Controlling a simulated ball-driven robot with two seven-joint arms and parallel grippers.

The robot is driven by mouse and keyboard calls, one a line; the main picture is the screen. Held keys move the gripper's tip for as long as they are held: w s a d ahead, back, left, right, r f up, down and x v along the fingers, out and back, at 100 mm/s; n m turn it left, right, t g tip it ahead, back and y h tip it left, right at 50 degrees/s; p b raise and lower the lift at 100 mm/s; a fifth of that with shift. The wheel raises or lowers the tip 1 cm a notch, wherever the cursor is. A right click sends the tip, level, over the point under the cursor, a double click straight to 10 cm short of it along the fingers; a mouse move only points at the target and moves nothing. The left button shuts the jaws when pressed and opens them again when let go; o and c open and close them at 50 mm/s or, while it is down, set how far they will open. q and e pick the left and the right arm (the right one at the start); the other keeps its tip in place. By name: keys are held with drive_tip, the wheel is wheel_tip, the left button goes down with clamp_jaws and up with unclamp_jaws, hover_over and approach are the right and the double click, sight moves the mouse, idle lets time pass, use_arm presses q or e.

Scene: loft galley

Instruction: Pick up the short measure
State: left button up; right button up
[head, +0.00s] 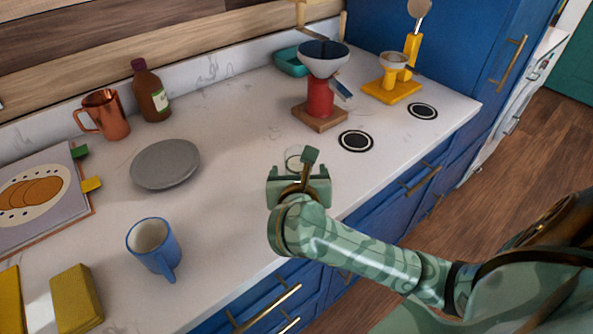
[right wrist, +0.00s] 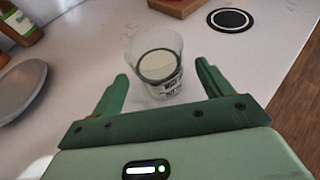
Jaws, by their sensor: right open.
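The short measure (right wrist: 157,66) looks like a small clear glass cup with dark markings on its side. It stands upright on the white counter in the right wrist view. In the head view only its upper part (head: 294,153) shows behind my right gripper. My right gripper (head: 298,177) is open over the counter; in the right wrist view its two fingers (right wrist: 160,88) point toward the measure, one to each side, with the measure just beyond the tips. Nothing is between the fingers. My left gripper is not in view.
A red grinder (head: 320,97) on a wooden base and a black ringed disc (head: 356,141) stand beyond the measure. A grey plate (head: 165,164) and a blue mug (head: 153,247) are to the left. The counter around the measure is clear; its front edge runs close by.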

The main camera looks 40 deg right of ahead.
sight(299, 170)
drive_tip(key=x, duration=0.1)
drive_tip(key=b+x, duration=0.1)
drive_tip(key=x, duration=0.1)
drive_tip(key=shift+f, duration=0.35)
drive_tip(key=shift+w+d+b, duration=0.1)
drive_tip(key=shift+w+b, duration=0.1)
drive_tip(key=shift+b, duration=0.1)
drive_tip(key=shift+s+r, duration=0.1)
drive_tip(key=shift+r, duration=0.15)
drive_tip(key=c, duration=1.1)
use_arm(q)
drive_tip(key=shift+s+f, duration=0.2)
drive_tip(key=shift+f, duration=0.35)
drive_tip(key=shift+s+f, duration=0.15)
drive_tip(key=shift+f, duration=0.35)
use_arm(e)
drive_tip(key=shift+c, duration=0.2)
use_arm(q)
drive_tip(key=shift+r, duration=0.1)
use_arm(e)
drive_tip(key=shift+r, duration=0.15)
